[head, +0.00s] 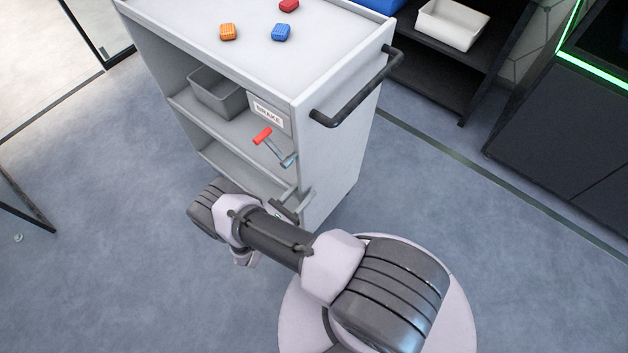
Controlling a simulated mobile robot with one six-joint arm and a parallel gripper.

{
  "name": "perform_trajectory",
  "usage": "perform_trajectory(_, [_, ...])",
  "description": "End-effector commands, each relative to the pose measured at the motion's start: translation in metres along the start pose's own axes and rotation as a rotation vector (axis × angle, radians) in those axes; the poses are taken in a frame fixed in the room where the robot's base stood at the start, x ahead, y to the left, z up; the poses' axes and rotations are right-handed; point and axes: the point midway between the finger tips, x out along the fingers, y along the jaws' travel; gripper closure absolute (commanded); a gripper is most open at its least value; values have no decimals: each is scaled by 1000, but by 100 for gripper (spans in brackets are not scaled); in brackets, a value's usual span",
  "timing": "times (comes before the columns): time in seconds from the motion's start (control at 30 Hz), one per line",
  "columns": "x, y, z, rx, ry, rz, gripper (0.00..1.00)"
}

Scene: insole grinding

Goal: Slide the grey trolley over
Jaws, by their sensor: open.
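The grey trolley (335,165) stands upright at the upper middle of the head view. A dark bar handle (358,92) is fixed along its right side. A brake lever with a red grip (263,136) sits on its front, below a label reading BRAKE (268,112). My gripper (290,206) shows only in part beyond my forearm, low by the trolley's front right corner. It is open, with nothing seen between its fingers. It is well below the handle and the red grip. I cannot tell whether it touches the trolley.
Orange (228,32), blue (281,32) and red (289,5) pieces lie on the trolley's top. A grey bin (217,93) is on its shelf. A dark shelf unit with a white tray (451,24) and a dark cabinet (560,130) stand at right.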

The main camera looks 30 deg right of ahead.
Motion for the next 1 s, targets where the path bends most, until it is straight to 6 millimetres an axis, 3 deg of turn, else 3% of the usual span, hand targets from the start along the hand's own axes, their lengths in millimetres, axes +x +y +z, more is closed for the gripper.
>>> perform_trajectory(0.1, [24,-1,-2,1,0,-4,58])
perform_trajectory(0.3, [52,0,-1,1,0,-2,58])
perform_trajectory(0.73, [62,0,0,0,0,0,58])
perform_trajectory(0.93, [62,0,0,0,0,0,97])
perform_trajectory(1.0, [62,0,0,0,0,0,100])
